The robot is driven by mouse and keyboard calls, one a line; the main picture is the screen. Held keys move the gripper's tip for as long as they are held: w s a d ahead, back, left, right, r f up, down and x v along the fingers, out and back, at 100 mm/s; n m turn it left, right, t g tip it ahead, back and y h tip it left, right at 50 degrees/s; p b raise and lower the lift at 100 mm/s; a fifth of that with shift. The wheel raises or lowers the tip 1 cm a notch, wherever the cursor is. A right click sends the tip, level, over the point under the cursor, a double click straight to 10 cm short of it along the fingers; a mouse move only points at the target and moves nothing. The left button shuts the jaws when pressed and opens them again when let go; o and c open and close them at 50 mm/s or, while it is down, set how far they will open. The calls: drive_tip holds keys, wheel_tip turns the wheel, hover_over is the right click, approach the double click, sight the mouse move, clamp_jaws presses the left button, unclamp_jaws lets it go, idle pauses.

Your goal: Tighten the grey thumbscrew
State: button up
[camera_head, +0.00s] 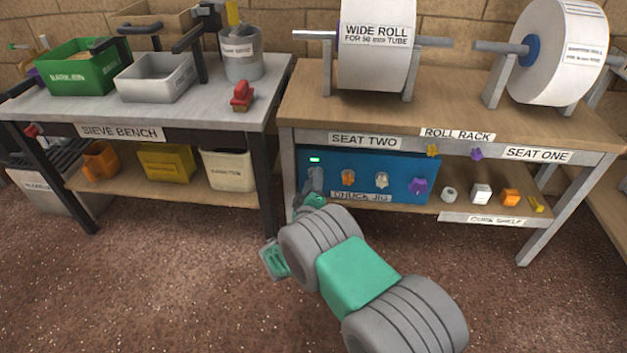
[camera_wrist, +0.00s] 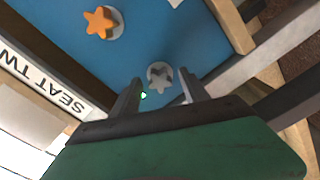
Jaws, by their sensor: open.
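The grey thumbscrew (camera_wrist: 160,75) is a star-shaped knob on the blue chuck jig panel (camera_head: 401,162). In the wrist view it appears between the two fingertips of my open gripper (camera_wrist: 160,84), with a gap on each side. How deep the fingers reach around it I cannot tell.
A pale knob (camera_head: 381,179) and a purple knob (camera_head: 418,186) are farther right on the panel. A lit green indicator (camera_head: 315,159) is above my gripper. The roll rack tabletop (camera_head: 440,108) overhangs the panel. Small plugs sit on the cork shelf (camera_head: 483,219). The sieve bench (camera_head: 120,134) stands left.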

drive_tip(key=shift+s, duration=0.1)
drive_tip(key=s, duration=0.3)
drive_tip(key=shift+s+a, duration=0.25)
drive_tip(key=shift+s, duration=0.15)
drive_tip(key=n+p, duration=0.3)
drive_tip(key=n, duration=0.9)
drive_tip(key=shift+w, duration=0.1)
drive_tip(key=shift+w+d, duration=0.15)
drive_tip(key=shift+w, duration=0.85)
drive_tip(key=shift+w+d, duration=0.1)
drive_tip(key=shift+w, duration=0.85)
